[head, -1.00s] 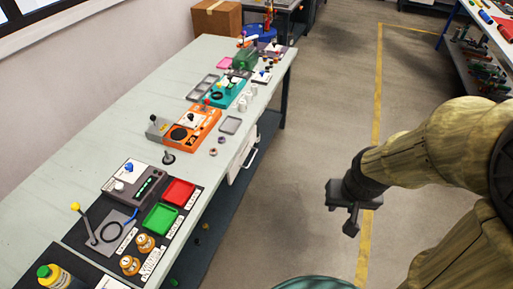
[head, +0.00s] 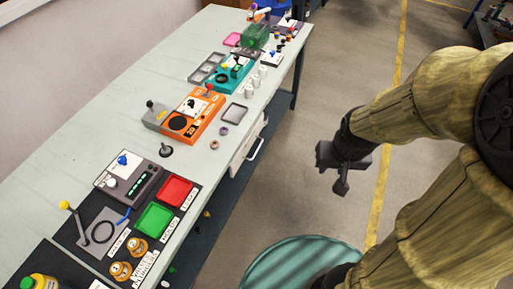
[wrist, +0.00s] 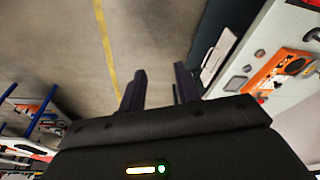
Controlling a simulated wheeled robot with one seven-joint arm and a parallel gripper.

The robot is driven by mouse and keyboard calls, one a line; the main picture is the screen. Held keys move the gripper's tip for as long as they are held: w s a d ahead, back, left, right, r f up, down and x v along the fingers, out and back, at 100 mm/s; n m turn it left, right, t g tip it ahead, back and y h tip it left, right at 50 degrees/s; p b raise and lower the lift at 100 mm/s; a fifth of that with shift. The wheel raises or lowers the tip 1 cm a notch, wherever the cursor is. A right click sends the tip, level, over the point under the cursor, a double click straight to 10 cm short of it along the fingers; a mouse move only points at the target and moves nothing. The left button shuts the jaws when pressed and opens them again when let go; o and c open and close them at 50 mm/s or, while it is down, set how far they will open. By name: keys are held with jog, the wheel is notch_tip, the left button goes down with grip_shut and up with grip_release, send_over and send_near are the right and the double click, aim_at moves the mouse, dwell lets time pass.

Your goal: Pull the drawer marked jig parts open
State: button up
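A white drawer front (head: 241,153) with a bar handle (head: 256,149) sits under the right edge of the workbench, in about the middle of the head view. It looks shut. Any marking on it is too small to read. The drawer also shows in the wrist view (wrist: 217,56), to the right of the fingers. My gripper (head: 340,184) is in free air over the floor, to the right of the drawer and apart from it. The wrist view shows its two dark fingers (wrist: 160,85) spread with nothing between them.
The long workbench (head: 125,95) carries an orange device (head: 194,118), a grey device, a red tray (head: 175,190), a green tray (head: 155,219) and several small parts along its edge. Open floor (head: 310,120) with a yellow line lies to the right of the bench.

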aim_at(258, 149)
jog(key=shift+s, duration=0.1)
jog(key=w+f+n+t+y+b, duration=0.2)
jog(key=w+f+n+t+b, duration=0.3)
jog(key=w+f+n+b, duration=1.35)
jog(key=w+a+f+n+t+y+b, duration=0.1)
jog(key=w+a+f+n+y+b, duration=0.1)
jog(key=f, duration=0.6)
jog(key=w+a+f+n+t+y+b, duration=0.1)
jog(key=w+a+f+n+y+b, duration=0.2)
jog(key=f+b, duration=0.3)
jog(key=w+a+f+n+t+y+b, duration=0.1)
jog(key=w+a+f+n+y+b, duration=0.1)
jog(key=f, duration=0.8)
jog(key=a+n+y+b, duration=0.1)
jog(key=n+y+b, duration=0.1)
jog(key=n+b, duration=0.1)
jog(key=shift+w+a+f+y, duration=0.15)
jog(key=shift+w+f+y, duration=0.05)
jog(key=shift+f+y, duration=0.2)
jog(key=b+x, duration=0.3)
jog(key=x, duration=1.4)
jog(key=shift+w+a, duration=0.1)
jog(key=shift+w, duration=0.15)
